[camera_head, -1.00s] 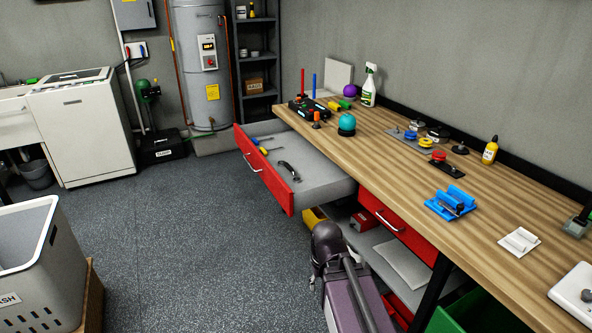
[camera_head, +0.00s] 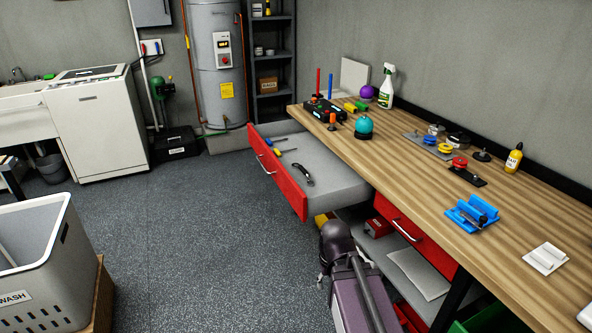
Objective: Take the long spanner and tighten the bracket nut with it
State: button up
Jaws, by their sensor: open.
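I cannot make out a spanner for certain. The open red drawer (camera_head: 281,180) under the bench holds a few hand tools. One is a blue-handled tool (camera_head: 280,139), one a yellow-handled tool (camera_head: 276,151) with a thin grey shaft, and one a dark curved tool (camera_head: 303,175). No bracket nut can be picked out. A blue holder (camera_head: 470,214) on the bench has a dark piece lying in it. Part of my arm shows at the bottom centre, in front of the bench. My gripper is not in view.
The wooden bench (camera_head: 400,170) runs along the right wall, with a teal dome (camera_head: 364,127), a spray bottle (camera_head: 386,86) and a yellow bottle (camera_head: 513,158) on it. A grey basket (camera_head: 45,245) stands at the left. The floor (camera_head: 200,230) between them is clear.

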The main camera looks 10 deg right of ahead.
aim_at(310, 183)
jog(key=i, duration=0.85)
jog(key=z, duration=0.05)
